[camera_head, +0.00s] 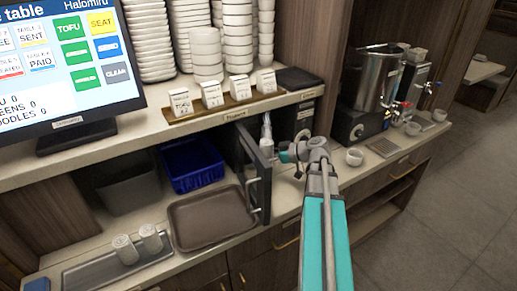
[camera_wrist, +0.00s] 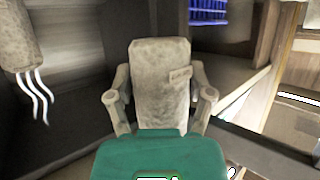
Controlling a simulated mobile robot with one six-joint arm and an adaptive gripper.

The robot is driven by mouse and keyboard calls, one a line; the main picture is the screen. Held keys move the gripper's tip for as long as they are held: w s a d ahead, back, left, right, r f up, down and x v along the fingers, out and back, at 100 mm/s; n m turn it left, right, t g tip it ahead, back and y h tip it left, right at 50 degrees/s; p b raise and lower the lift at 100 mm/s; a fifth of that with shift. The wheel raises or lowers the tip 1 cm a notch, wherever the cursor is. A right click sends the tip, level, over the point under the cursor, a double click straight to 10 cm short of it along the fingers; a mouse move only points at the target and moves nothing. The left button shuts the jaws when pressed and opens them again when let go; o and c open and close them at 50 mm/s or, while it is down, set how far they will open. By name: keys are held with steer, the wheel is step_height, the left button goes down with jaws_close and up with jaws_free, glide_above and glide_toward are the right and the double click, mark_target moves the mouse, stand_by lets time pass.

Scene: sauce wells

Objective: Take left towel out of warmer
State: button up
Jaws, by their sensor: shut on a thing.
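In the wrist view, a pale rolled towel (camera_wrist: 160,75) stands between the two fingers of my gripper (camera_wrist: 160,97), which is shut on it. Another pale rolled towel (camera_wrist: 22,40) is at the upper left, apart from my gripper, with white wavy steam marks below it. In the head view, my gripper (camera_head: 286,153) is at the front of the dark warmer (camera_head: 304,118), beside its open door (camera_head: 259,172). A whitish shape (camera_head: 266,128) shows at the opening; I cannot tell whether it is towel or steam. The warmer's inside is mostly hidden.
Two rolled towels (camera_head: 124,248) stand on a metal tray (camera_head: 85,273) at the front left. A brown tray (camera_head: 212,237) lies left of the door. A blue basket (camera_head: 190,165) is behind it. A small cup (camera_head: 354,157) stands at right. The shelf above limits height.

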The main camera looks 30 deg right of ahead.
steer(key=shift+s, duration=1.55)
